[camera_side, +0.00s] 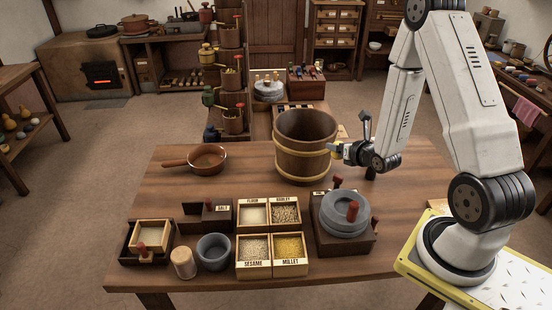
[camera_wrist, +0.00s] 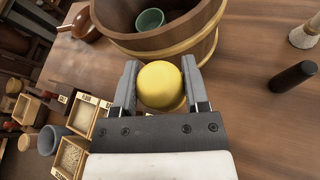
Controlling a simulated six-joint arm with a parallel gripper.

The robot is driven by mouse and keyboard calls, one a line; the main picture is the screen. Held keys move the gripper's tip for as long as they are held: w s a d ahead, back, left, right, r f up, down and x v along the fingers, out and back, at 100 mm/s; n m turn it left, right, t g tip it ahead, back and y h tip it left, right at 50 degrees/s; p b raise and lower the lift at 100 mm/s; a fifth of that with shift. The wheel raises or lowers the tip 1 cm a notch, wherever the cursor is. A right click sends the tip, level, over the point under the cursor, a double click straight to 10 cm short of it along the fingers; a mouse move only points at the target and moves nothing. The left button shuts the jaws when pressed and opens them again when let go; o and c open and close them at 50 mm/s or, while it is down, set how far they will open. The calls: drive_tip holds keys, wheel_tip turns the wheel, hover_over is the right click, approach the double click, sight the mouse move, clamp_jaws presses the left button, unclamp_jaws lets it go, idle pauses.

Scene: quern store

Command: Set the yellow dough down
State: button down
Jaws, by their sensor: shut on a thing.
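The yellow dough (camera_wrist: 160,86) is a smooth ball between the two fingers of my gripper (camera_wrist: 160,90) in the wrist view. My gripper is shut on it. In the side view my gripper (camera_side: 335,149) is at the right side of the wooden bucket (camera_side: 301,165), and only a small bit of yellow shows there. In the wrist view the dough appears in front of the bucket's banded wall (camera_wrist: 200,48). I cannot tell whether the dough touches the bucket or the table.
A green bowl (camera_wrist: 150,20) is inside the bucket. A brown pan (camera_side: 207,158) stands left of it. Labelled grain boxes (camera_side: 254,270), a grey mortar (camera_side: 214,252) and a stone quern (camera_side: 345,216) stand in front. A dark cylinder (camera_wrist: 293,77) stands at right in the wrist view.

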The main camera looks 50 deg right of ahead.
drive_tip(key=w+a+n+g+y, duration=0.1)
drive_tip(key=w+a+n+y, duration=0.2)
drive_tip(key=a+n+y, duration=0.4)
drive_tip(key=w+a+n+g+y, duration=0.1)
drive_tip(key=w+a+n+y, duration=0.4)
drive_tip(key=a, duration=0.5)
drive_tip(key=shift+m, duration=0.5)
drive_tip(key=shift+s+d+f, duration=0.1)
drive_tip(key=shift+s+f, duration=0.1)
drive_tip(key=shift+f, duration=0.65)
drive_tip(key=shift+s+d+f, duration=0.1)
drive_tip(key=shift+s+f, duration=0.15)
drive_tip(key=shift+f, duration=0.55)
drive_tip(key=shift+s+f, duration=0.2)
drive_tip(key=shift+f, duration=0.65)
drive_tip(key=w+f, duration=0.2)
drive_tip(key=w, duration=0.2)
drive_tip(key=w+f, duration=0.3)
drive_tip(key=w, duration=0.1)
drive_tip(key=w+d+f, duration=0.1)
drive_tip(key=w+f, duration=0.2)
drive_tip(key=w, duration=0.1)
drive_tip(key=shift+w+f, duration=0.2)
drive_tip(key=shift+w, duration=0.1)
drive_tip(key=shift+w+f, duration=0.5)
drive_tip(key=shift+f, duration=0.05)
